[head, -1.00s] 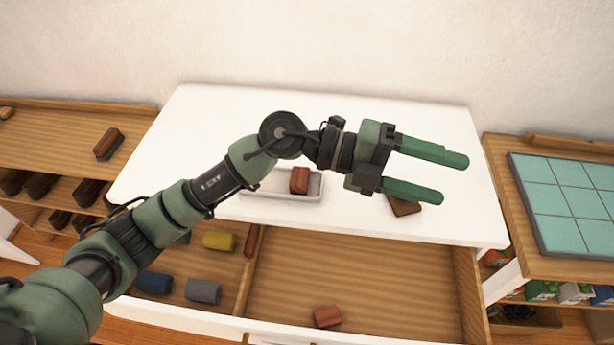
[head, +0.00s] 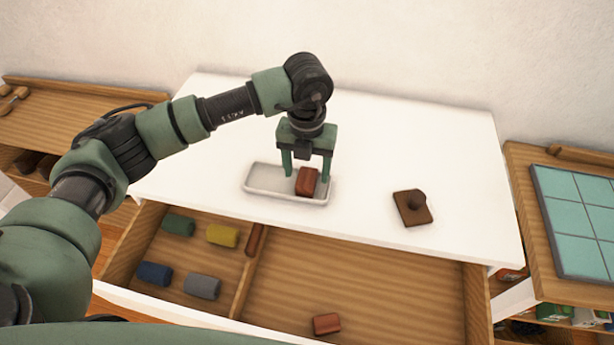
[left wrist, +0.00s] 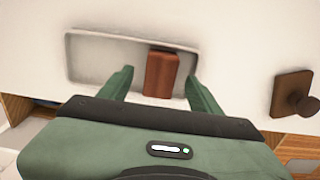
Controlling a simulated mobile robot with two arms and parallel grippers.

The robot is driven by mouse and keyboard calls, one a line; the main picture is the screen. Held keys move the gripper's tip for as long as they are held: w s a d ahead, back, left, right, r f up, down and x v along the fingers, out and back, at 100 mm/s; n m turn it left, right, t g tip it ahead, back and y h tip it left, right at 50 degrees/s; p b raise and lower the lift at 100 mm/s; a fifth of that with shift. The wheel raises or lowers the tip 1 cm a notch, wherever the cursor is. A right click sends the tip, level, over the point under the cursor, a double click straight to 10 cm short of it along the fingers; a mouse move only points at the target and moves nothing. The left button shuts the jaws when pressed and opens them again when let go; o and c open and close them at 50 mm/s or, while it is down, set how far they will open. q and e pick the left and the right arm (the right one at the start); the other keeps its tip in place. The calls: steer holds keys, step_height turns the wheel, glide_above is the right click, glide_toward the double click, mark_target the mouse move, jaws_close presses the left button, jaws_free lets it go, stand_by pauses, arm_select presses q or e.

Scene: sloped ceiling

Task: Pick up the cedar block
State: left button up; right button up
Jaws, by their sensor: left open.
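A reddish-brown block (head: 306,183), which looks like the cedar block, lies at the right end of a shallow white tray (head: 262,181) on the white tabletop. My left gripper (head: 306,172) points down over the tray, open. In the left wrist view the block (left wrist: 161,74) shows between the two green fingers of the gripper (left wrist: 159,76), closer to the right one. I see no clear contact. A second reddish block (head: 326,324) lies in the right part of the open drawer. My right gripper is not in view.
A dark brown plate with a knob (head: 412,207) sits right of the tray. The open drawer (head: 380,285) below holds green, yellow, blue and grey pieces left of its divider. A side table with a teal tiled panel (head: 580,215) stands right.

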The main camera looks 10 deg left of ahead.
arm_select(q)
steer(key=shift+f, duration=1.35)
jaws_close()
steer(key=shift+r, duration=0.15)
